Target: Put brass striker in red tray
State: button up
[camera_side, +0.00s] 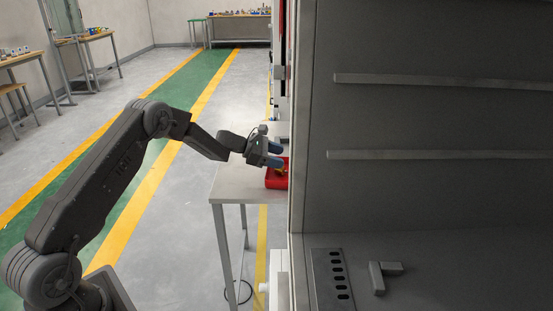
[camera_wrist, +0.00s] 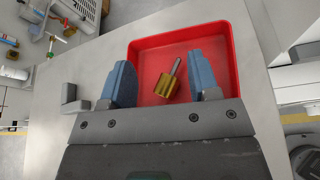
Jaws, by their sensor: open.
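The brass striker (camera_wrist: 169,85) lies in the red tray (camera_wrist: 186,41), on the tray floor, seen in the wrist view. It has a golden cylindrical body and a thin grey stem pointing up and right. My gripper (camera_wrist: 160,78) is open, with its blue fingers on either side of the striker and a gap to each. In the side view my gripper (camera_side: 279,155) is over the tray (camera_side: 276,180) on the table. A bit of the striker (camera_side: 282,171) shows below the fingers, and the chamber wall hides the tray's right part.
A grey angled block (camera_wrist: 72,99) stands on the table left of the tray. The grey chamber wall (camera_side: 301,150) rises close to the right of my gripper. Inside the chamber are a slotted plate (camera_side: 333,266) and an L-shaped block (camera_side: 377,278).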

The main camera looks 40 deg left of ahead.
jog(key=v, duration=1.1)
jog(key=s+d+r+m+g+y, duration=0.1)
jog(key=s+d+r+m+g, duration=0.2)
jog(key=s+d+r+m, duration=0.6)
jog(key=s+d+r+m+g+y, duration=0.1)
jog(key=s+d+r+m+g, duration=0.35)
jog(key=d, duration=0.55)
jog(key=s+d+m+t+y, duration=0.2)
jog(key=s+m, duration=0.9)
jog(key=s, duration=1.1)
jog(key=d+y, duration=0.2)
jog(key=y, duration=0.2)
jog(key=shift+s+r+m+t+y, duration=0.15)
jog(key=shift+s+m+t+y, duration=0.05)
jog(key=shift+m+t+y, duration=0.2)
